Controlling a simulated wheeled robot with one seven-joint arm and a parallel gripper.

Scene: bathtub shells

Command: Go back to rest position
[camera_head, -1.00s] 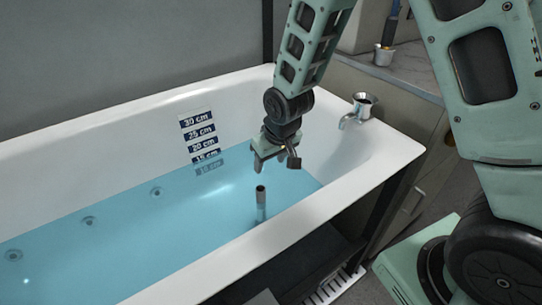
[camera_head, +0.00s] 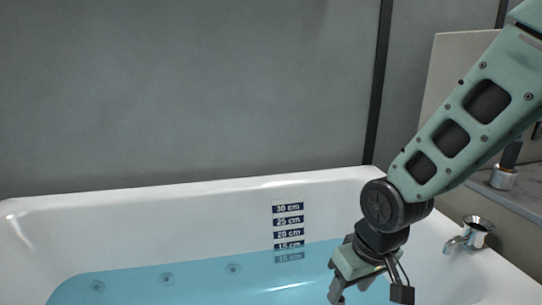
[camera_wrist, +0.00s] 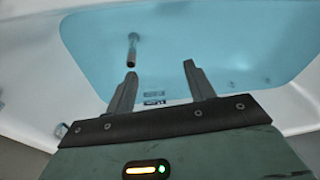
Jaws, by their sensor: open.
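My gripper (camera_head: 352,290) hangs over the bathtub at the lower edge of the head view, partly cut off. In the wrist view my gripper (camera_wrist: 160,70) is open, with its two fingers apart and nothing between them. The white bathtub (camera_head: 150,215) holds blue water (camera_head: 200,282). A depth scale (camera_head: 289,222) on its back wall has its lowest label under the water. In the wrist view an upright pipe (camera_wrist: 132,50) stands in the tub beyond the left fingertip, apart from it. The pipe is not in the head view.
A metal faucet (camera_head: 470,235) sits at the tub's right end, to the right of my gripper. A metal cup (camera_head: 503,178) stands on the counter at the far right. A grey wall (camera_head: 180,90) rises behind the tub. The space above the tub's left part is clear.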

